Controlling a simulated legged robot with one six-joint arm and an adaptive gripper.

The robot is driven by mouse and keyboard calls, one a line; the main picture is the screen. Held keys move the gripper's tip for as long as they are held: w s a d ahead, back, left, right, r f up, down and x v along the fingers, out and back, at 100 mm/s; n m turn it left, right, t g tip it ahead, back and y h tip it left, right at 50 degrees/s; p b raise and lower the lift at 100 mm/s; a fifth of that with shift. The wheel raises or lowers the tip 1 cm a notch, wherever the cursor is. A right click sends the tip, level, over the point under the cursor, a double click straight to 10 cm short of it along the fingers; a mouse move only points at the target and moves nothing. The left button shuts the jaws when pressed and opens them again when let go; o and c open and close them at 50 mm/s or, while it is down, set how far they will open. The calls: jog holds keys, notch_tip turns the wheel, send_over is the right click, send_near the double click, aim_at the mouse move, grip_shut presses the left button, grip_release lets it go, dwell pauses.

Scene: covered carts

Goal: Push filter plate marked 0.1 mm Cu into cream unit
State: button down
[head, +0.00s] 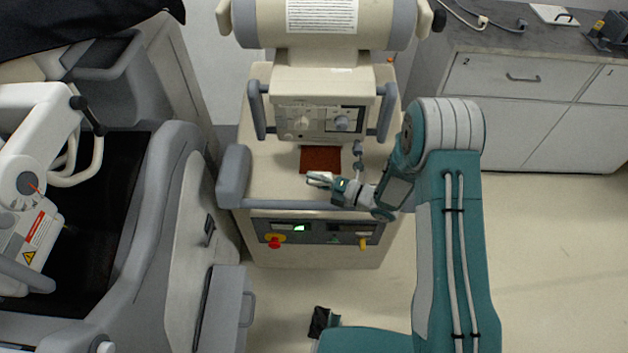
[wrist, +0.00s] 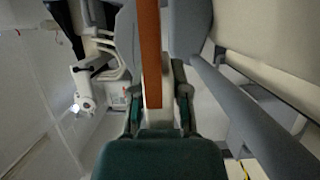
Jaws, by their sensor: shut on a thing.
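The filter plate (head: 320,159) is a copper-brown rectangle in the middle of the head view, with a pale strip along its near edge. In the wrist view the plate (wrist: 151,60) shows edge-on as an orange-brown strip. My gripper (head: 322,179) is shut on the plate's near end; its fingers (wrist: 158,108) stand on both sides of it in the wrist view. The cream unit (head: 275,175) is a wheeled cart with a control panel above the plate. The plate is over its top deck, below that panel. No marking on the plate is legible, and a slot is not clear to me.
Grey side handles (head: 234,176) and a front rail border the cream unit's deck. A large grey and white machine (head: 170,190) stands at left, cabinets (head: 510,85) at right. Floor is clear at right.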

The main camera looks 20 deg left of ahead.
aim_at(321, 165)
jog(key=shift+w+a, duration=0.15)
jog(key=shift+w, duration=0.5)
jog(key=shift+w+a, duration=0.15)
jog(key=shift+w, duration=0.45)
jog(key=shift+s+d, duration=0.2)
jog(key=shift+s, duration=0.7)
jog(key=shift+s+d, duration=0.2)
jog(key=shift+s, duration=0.65)
jog(key=shift+w+a, duration=0.2)
jog(key=shift+w, duration=0.7)
jog(key=shift+w+a, duration=0.2)
jog(key=shift+w, duration=0.7)
dwell(0.7)
jog(key=c, duration=0.5)
grip_release()
jog(key=shift+c, duration=0.2)
jog(key=shift+d, duration=0.1)
